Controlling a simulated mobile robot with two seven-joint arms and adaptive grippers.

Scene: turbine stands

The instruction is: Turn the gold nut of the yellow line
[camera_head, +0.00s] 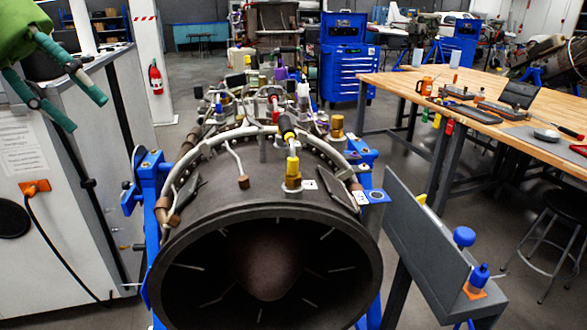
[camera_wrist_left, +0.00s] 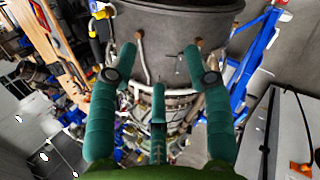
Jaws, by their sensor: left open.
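The yellow line (camera_head: 292,166) stands upright on top of the dark turbine casing, with a black sleeve above the yellow part. Its gold nut (camera_head: 292,184) sits at the base on the casing. My left gripper (camera_head: 86,112), green with teal fingers, is at the upper left, above the grey cabinet and well away from the nut. It is open and empty. In the left wrist view its spread fingers (camera_wrist_left: 159,68) point toward the casing, and the yellow line (camera_wrist_left: 93,28) shows at the upper left. My right gripper is in neither view.
The turbine casing (camera_head: 200,222) rests on a blue stand (camera_head: 150,180). Another gold fitting (camera_head: 337,125) and many pipes crowd its top. A grey cabinet (camera_head: 100,150) stands at the left, a wooden table (camera_head: 480,105) at the right. A grey panel (camera_head: 428,235) is at the front right.

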